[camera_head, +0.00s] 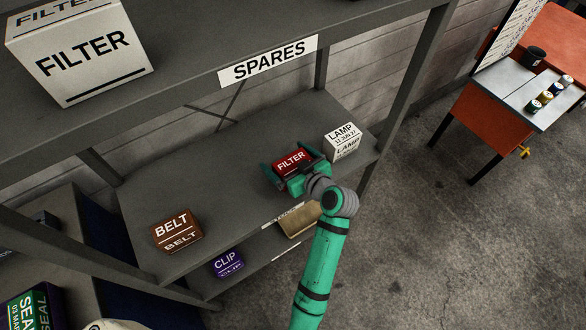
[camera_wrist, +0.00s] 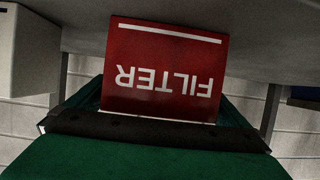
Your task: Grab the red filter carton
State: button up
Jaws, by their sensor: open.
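The red filter carton (camera_head: 291,161) sits on the middle shelf of the grey rack, with "FILTER" in white on its top. My gripper (camera_head: 292,167) is at the carton, with its green fingers spread to the left and right of it. In the wrist view, the red carton (camera_wrist: 163,72) fills the upper middle, its lettering upside down. The green gripper body lies below it in that view. The jaws are open around the carton; I cannot tell whether either finger touches it. The carton's lower sides are partly hidden by my gripper.
A white lamp carton (camera_head: 342,142) stands just right of the red one. A brown belt carton (camera_head: 177,231) is at the shelf's left end. A purple clip carton (camera_head: 228,263) and a tan box (camera_head: 299,222) sit lower. A large white filter box (camera_head: 80,55) is on the upper shelf.

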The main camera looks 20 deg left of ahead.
jog(key=c, duration=1.2)
jog(key=shift+o, duration=0.2)
jog(key=shift+r, duration=0.15)
